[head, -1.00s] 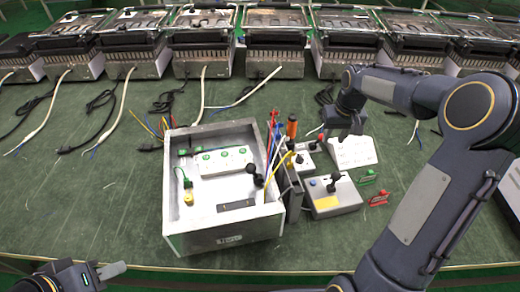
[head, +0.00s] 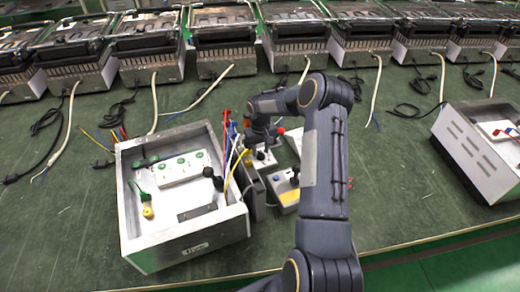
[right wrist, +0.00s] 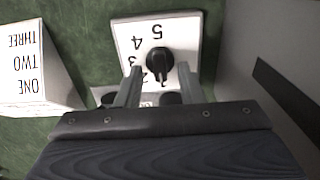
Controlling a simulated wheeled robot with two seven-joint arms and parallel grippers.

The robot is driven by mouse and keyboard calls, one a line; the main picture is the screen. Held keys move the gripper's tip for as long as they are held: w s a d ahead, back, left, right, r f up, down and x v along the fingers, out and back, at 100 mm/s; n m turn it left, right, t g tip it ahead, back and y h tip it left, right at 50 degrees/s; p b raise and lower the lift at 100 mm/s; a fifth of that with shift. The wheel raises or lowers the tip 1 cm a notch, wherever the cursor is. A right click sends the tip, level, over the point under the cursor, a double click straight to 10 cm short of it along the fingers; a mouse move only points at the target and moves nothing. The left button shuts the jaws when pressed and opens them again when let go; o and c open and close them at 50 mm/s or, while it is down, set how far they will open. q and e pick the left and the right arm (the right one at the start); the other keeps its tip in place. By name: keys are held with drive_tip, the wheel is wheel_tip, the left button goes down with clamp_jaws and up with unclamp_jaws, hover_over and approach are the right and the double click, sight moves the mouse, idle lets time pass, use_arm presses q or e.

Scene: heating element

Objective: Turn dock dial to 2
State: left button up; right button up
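The dock dial is a black knob (right wrist: 159,62) on a white plate (right wrist: 123,30) with upside-down numbers; 5, 4, 3 and 2 can be made out in the right wrist view. The knob's narrow end points down in that view, near the 2; its exact setting is unclear. My right gripper (right wrist: 158,84) is open, with one finger on each side of the knob's lower end; contact cannot be told. In the head view my right gripper (head: 262,140) is over the small white dial box (head: 265,159) and partly hides it. My left gripper is out of view.
An open metal case (head: 128,200) with a white socket strip stands left of the dial box. A grey control box (head: 287,197) is in front. A white card (right wrist: 25,68) reading ONE, TWO, THREE stands beside the dial. Another metal case (head: 470,145) is at right.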

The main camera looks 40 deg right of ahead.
drive_tip(key=shift+f, duration=0.2)
clamp_jaws()
idle(0.3)
